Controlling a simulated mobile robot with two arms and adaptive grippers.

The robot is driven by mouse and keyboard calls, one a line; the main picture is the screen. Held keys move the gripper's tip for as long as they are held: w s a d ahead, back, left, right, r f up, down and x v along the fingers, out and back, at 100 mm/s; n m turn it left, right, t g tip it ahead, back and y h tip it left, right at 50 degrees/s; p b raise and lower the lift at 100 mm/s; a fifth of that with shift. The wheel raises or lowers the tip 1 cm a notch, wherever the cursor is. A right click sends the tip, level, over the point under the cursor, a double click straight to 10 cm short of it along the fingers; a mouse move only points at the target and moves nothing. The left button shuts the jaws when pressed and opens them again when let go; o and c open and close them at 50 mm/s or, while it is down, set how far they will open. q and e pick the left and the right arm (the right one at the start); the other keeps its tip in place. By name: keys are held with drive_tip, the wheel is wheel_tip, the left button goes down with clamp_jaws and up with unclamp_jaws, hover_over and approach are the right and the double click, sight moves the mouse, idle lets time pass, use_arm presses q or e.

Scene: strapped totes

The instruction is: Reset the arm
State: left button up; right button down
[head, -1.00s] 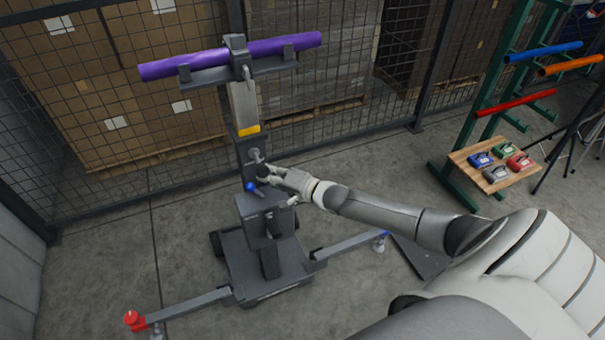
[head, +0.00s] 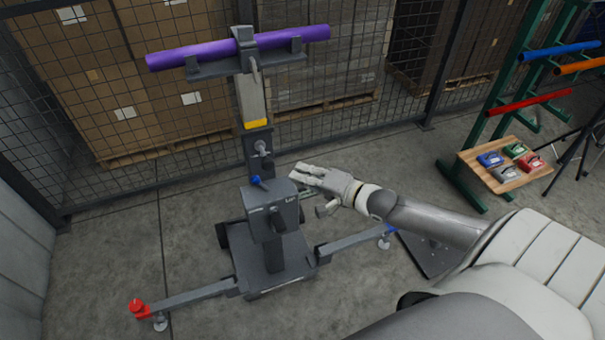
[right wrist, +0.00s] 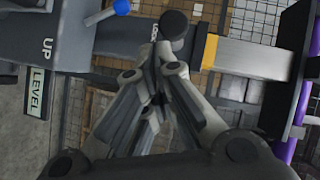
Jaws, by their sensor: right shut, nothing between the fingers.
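My right arm reaches in from the right of the head view. Its gripper (head: 308,176) is shut and empty, in the air just right of a grey wheeled lifting stand (head: 272,222). In the right wrist view the closed fingers (right wrist: 158,75) point at the stand, in front of a dark round knob (right wrist: 174,24). Whether they touch the knob cannot be told there; in the head view the gripper is apart from the mast knob (head: 262,148). A blue-tipped lever (head: 257,181) is on the stand. My left gripper is not in view.
A purple tube (head: 205,52) lies across the stand's top cradle. Outrigger legs reach to a red knob (head: 136,306) and a blue knob (head: 385,240). A green rack (head: 480,130) and a wooden shelf (head: 512,182) stand at right. Wire fence closes the back.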

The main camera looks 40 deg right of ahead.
drive_tip(key=shift+d, duration=0.1)
idle(0.4)
drive_tip(key=s+d+f+n+g+h+b, duration=0.15)
drive_tip(key=s+f, duration=0.35)
drive_tip(key=f, duration=0.6)
drive_tip(key=s+d+f+n+g+h+b, duration=0.1)
drive_tip(key=s+d+f+n+g+h, duration=0.2)
drive_tip(key=f, duration=0.8)
drive_tip(key=s+f+g+h+b, duration=0.15)
drive_tip(key=s+f, duration=0.45)
drive_tip(key=f, duration=0.6)
drive_tip(key=s+a+f+n+g, duration=0.2)
drive_tip(key=s+f, duration=0.4)
drive_tip(key=s, duration=0.4)
drive_tip(key=s+a+f+n+g+b, duration=0.1)
drive_tip(key=s+a+f+n+g, duration=0.2)
drive_tip(key=s+a+f, duration=0.4)
drive_tip(key=s+a+f+n+g, duration=0.3)
drive_tip(key=s+f, duration=0.4)
drive_tip(key=s, duration=0.6)
drive_tip(key=shift+s+a+n+y, duration=0.2)
drive_tip(key=shift+a+n+y, duration=0.25)
drive_tip(key=shift+a, duration=0.65)
